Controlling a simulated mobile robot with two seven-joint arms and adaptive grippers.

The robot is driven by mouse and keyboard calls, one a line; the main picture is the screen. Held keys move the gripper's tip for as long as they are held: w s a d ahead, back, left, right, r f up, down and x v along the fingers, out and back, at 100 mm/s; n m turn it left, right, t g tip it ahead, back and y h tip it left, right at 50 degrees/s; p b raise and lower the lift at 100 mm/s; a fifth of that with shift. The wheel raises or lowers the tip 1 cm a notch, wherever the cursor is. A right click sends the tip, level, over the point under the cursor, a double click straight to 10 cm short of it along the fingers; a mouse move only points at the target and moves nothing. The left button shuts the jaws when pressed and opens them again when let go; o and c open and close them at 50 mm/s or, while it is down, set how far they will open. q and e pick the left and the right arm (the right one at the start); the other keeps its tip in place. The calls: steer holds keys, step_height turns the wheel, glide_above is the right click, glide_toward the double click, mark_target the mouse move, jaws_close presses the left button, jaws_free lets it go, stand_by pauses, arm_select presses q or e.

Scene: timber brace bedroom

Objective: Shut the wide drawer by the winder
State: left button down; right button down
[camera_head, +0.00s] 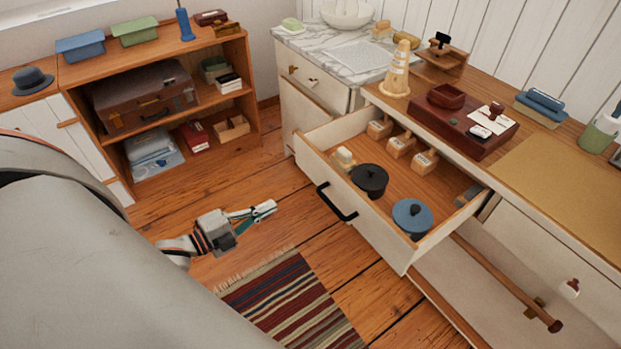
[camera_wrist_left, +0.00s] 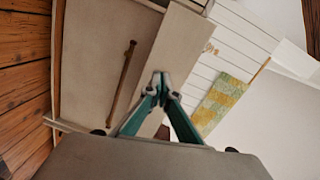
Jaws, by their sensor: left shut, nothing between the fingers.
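The wide drawer (camera_head: 352,237) stands pulled well out of the long white counter unit in the head view, with a black bar handle (camera_head: 337,203) on its front. Inside lie a black lidded pot (camera_head: 369,181), a blue lidded pot (camera_head: 412,218) and several small wooden blocks. My left gripper (camera_head: 272,207) is shut and empty, left of the handle and apart from it, over the floor. Its closed fingers (camera_wrist_left: 160,80) also show in the wrist view, pointing at pale panels. A pale cone-shaped object (camera_head: 397,72) stands on the counter behind the drawer; I cannot tell if it is the winder.
A marble-topped cabinet (camera_head: 310,88) stands left of the drawer. A striped rug (camera_head: 290,305) lies on the floor below. Open floor (camera_head: 225,170) lies between the shelf unit (camera_head: 190,112) and the drawer.

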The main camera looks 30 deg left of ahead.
arm_select(q)
steer(key=w+a+r+m, duration=0.1)
steer(key=a+r+m, duration=0.1)
steer(key=m, duration=0.1)
steer(key=h+b, duration=0.1)
glide_toward(315, 170)
steer(key=x, duration=0.5)
steer(key=shift+w+d+f, duration=0.1)
steer(key=shift+w+d, duration=0.05)
steer(key=shift+w, duration=0.1)
steer(key=shift+w+d, duration=0.25)
steer(key=shift+w, duration=0.3)
arm_select(e)
steer(key=shift+w+a+f, duration=0.1)
steer(key=shift+a+f, duration=0.05)
steer(key=shift+f, duration=0.15)
arm_select(q)
steer(key=shift+w+b, duration=0.1)
steer(key=shift+b, duration=0.2)
arm_select(e)
steer(key=shift+f, duration=0.15)
